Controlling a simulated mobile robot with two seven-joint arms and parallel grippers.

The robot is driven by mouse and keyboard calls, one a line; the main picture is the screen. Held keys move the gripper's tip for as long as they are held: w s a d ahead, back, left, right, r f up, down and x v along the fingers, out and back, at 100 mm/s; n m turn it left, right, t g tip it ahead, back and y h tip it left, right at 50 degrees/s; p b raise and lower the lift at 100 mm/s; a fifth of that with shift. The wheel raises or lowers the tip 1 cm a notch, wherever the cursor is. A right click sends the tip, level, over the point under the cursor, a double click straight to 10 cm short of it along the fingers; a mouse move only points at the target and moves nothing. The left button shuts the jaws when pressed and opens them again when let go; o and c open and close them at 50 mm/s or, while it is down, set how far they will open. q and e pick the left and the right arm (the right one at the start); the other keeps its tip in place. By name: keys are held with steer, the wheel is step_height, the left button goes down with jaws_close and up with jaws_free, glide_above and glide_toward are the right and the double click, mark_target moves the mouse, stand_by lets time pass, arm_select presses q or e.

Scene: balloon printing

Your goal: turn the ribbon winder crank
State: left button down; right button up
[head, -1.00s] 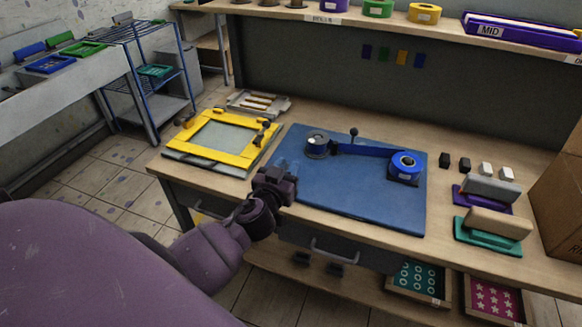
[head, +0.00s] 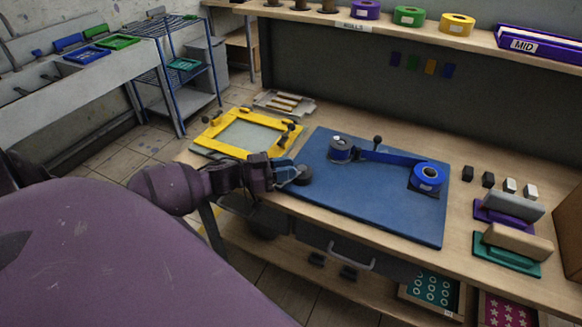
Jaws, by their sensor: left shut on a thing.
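The ribbon winder lies on a blue board (head: 340,208) on the workbench. It has a grey-rimmed spool (head: 341,150) at left, a blue ribbon (head: 385,156) stretched across, and a blue ribbon roll (head: 428,178) at right. A small dark knob on a thin post (head: 377,141) stands behind the ribbon. My left gripper (head: 292,174) is at the board's left front edge, shut on a dark round piece (head: 305,175). I cannot tell whether that piece belongs to the winder. The gripper is clear of the spool and the post. My right gripper is not in view.
A yellow-framed screen (head: 212,137) lies left of the board, behind my left arm. A tray of pale sticks (head: 284,103) is behind it. Squeegee-like blocks (head: 512,242) and small dark and white blocks stand at right. A shelf of ribbon rolls (head: 409,17) is above.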

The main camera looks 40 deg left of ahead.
arm_select(q)
steer(key=shift+a+m+g+h, duration=0.4)
steer(key=shift+m+g+h, duration=0.3)
steer(key=shift+h, duration=0.2)
steer(key=c, duration=0.9)
jaws_free()
steer(key=shift+w, duration=0.1)
steer(key=shift+c, duration=0.2)
steer(key=b+v, duration=0.1)
steer(key=v, duration=1)
steer(key=shift+w, duration=0.1)
